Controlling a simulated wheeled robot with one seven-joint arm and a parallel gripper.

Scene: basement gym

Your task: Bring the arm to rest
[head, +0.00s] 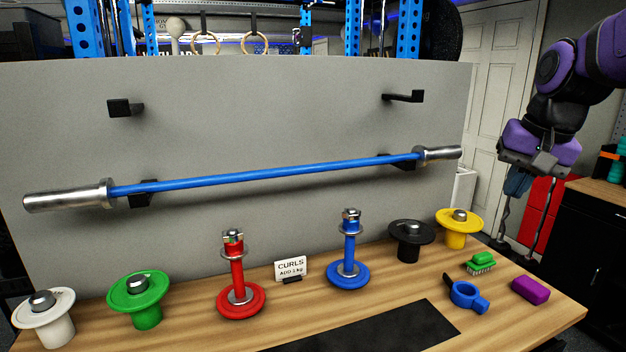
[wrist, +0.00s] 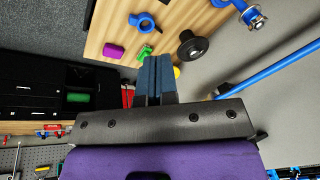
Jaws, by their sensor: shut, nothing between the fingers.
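My purple and black arm hangs at the right of the head view, with my gripper (head: 517,186) beyond the right end of the bench, clear of everything on it. In the wrist view my gripper (wrist: 155,60) shows its two dark blue fingers side by side, shut and empty. The fingers hide a little of the bench edge and the yellow plate in the wrist view.
A wooden bench (head: 550,308) carries several plates on posts, red (head: 242,298) and blue (head: 348,274) dumbbell handles, a green brush (head: 481,262), a blue collar (head: 466,297) and a purple block (head: 530,289). A blue barbell (head: 270,177) hangs on the grey panel. A black cabinet (head: 598,240) stands right.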

